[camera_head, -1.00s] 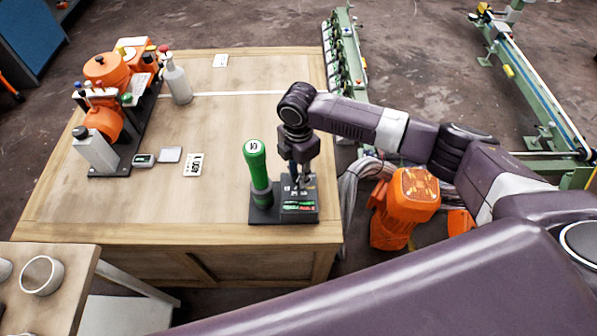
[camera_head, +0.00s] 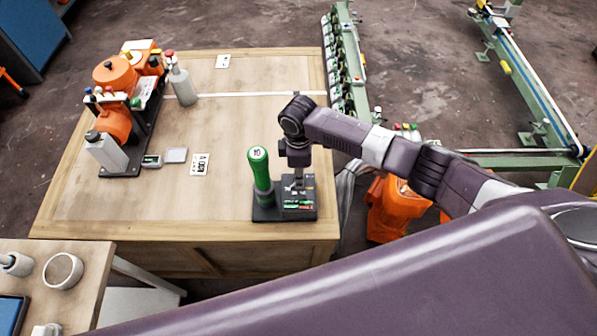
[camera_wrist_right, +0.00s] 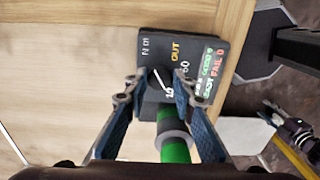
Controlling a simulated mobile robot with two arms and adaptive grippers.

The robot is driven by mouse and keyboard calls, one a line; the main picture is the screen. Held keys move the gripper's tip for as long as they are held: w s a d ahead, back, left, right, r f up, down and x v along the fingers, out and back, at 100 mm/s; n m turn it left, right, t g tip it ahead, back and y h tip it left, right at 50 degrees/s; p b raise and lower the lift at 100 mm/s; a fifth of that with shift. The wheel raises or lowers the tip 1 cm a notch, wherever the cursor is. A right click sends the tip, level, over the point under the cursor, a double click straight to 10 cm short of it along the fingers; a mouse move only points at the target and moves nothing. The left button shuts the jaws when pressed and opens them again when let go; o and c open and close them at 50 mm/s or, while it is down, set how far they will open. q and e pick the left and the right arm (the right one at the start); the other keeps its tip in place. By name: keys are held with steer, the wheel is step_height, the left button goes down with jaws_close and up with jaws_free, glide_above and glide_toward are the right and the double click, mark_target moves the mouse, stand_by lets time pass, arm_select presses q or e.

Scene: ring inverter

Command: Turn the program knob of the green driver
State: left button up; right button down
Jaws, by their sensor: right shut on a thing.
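The green driver (camera_head: 259,170) stands upright on the left of a black base (camera_head: 265,214) near the table's front right corner. Its green body and a grey collar also show in the right wrist view (camera_wrist_right: 175,148). The program knob (camera_wrist_right: 160,80) is a dark dial with a white line on the base's labelled control panel (camera_head: 299,207). My right gripper (camera_wrist_right: 156,88) points down over the panel, its two fingers closed on either side of the knob. In the head view the arm and gripper (camera_head: 298,183) largely hide the knob. My left gripper is not in view.
An orange machine (camera_head: 115,110) with bottles stands at the table's far left. Small devices and a printed card (camera_head: 200,164) lie mid-table. A side table with a cup (camera_head: 62,271) is at lower left. Green rails (camera_head: 345,75) stand beyond the table's right edge.

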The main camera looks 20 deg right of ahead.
steer(key=shift+r, duration=0.1)
stand_by(0.4)
steer(key=c, duration=1.6)
jaws_free()
step_height(320, 180, up, 12)
